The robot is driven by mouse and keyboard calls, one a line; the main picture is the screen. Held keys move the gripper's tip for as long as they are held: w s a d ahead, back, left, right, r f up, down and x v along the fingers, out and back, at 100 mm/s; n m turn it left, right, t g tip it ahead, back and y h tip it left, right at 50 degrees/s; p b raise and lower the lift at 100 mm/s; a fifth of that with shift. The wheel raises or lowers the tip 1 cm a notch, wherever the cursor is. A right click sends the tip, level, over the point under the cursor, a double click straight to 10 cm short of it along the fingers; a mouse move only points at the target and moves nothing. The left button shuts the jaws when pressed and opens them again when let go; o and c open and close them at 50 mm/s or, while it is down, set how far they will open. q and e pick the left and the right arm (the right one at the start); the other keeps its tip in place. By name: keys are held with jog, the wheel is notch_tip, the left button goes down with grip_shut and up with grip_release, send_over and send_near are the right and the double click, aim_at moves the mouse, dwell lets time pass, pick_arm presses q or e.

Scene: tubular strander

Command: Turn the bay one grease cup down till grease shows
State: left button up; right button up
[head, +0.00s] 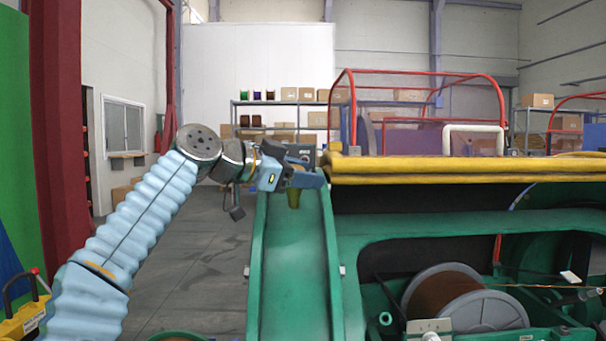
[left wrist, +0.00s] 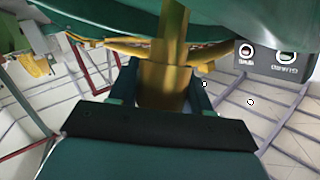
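The brass grease cup (head: 293,197) hangs at the upper end of the green machine beam in the head view. In the left wrist view the brass cup (left wrist: 165,85) stands large in the middle, with its stem running up to green metal. My left gripper (head: 290,175) reaches in from the left at the cup. In the left wrist view its two dark teal fingers (left wrist: 163,90) lie along both sides of the cup and appear to touch it. Any grease at the cup is not visible. My right gripper is not in view.
A yellow padded rail (head: 450,170) and red mesh guard (head: 420,105) stand right of the cup. A wire spool (head: 455,300) sits in the green frame at lower right. A grey box with buttons (left wrist: 275,58) is near the cup. Open floor (head: 190,250) lies left of the beam.

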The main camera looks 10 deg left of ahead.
pick_arm(q)
jog(key=o, duration=0.4)
jog(key=shift+f, duration=0.1)
jog(key=b+v, duration=0.1)
jog(key=v, duration=1.2)
jog(key=shift+s+a+r+b, duration=0.2)
jog(key=shift+a+b, duration=0.05)
jog(key=shift+b, duration=0.1)
